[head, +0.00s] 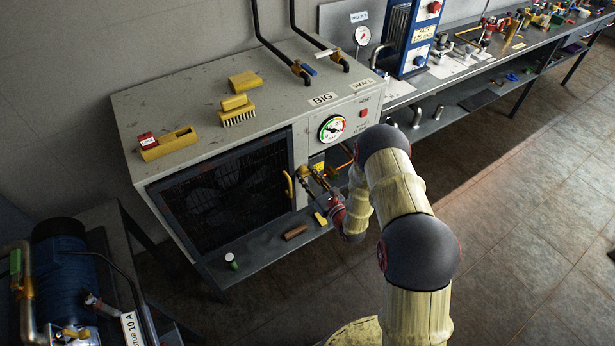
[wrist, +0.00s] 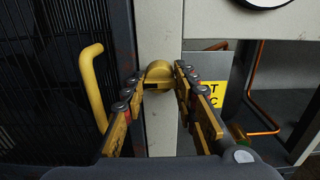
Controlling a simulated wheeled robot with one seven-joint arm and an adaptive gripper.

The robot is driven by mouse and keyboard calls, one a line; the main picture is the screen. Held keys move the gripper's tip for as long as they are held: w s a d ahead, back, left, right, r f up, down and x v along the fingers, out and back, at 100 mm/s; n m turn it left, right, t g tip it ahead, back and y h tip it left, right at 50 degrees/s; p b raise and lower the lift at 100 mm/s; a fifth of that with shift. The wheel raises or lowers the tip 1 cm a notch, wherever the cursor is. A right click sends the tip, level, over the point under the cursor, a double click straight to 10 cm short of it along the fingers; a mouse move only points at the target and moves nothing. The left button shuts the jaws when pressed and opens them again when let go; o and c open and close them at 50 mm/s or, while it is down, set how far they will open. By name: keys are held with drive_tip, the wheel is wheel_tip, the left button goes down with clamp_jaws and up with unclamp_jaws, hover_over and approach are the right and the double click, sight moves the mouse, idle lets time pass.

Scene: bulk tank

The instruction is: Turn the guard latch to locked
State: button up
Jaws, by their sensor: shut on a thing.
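The guard latch (wrist: 158,73) is a rounded yellow knob on the pale post beside the dark mesh guard (wrist: 50,75). My gripper (wrist: 159,82) has its yellow and black fingers on either side of the knob, shut on it. In the head view my gripper (head: 312,177) reaches the front of the grey cabinet from the right, and its fingers largely hide the latch. The yellow guard handle (wrist: 92,88) is left of the latch; it also shows in the head view (head: 288,184). I cannot read any locked mark near the latch.
Right of the post is an open bay with a copper pipe (wrist: 255,90) and a yellow sign (wrist: 217,93). A ledge (head: 262,245) below the guard holds a brown block (head: 296,232). A brush (head: 238,112) lies on the cabinet top (head: 185,92).

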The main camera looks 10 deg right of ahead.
drive_tip(key=shift+f, duration=0.1)
drive_tip(key=o, duration=1.2)
drive_tip(key=shift+c, duration=0.2)
drive_tip(key=v, duration=1.2)
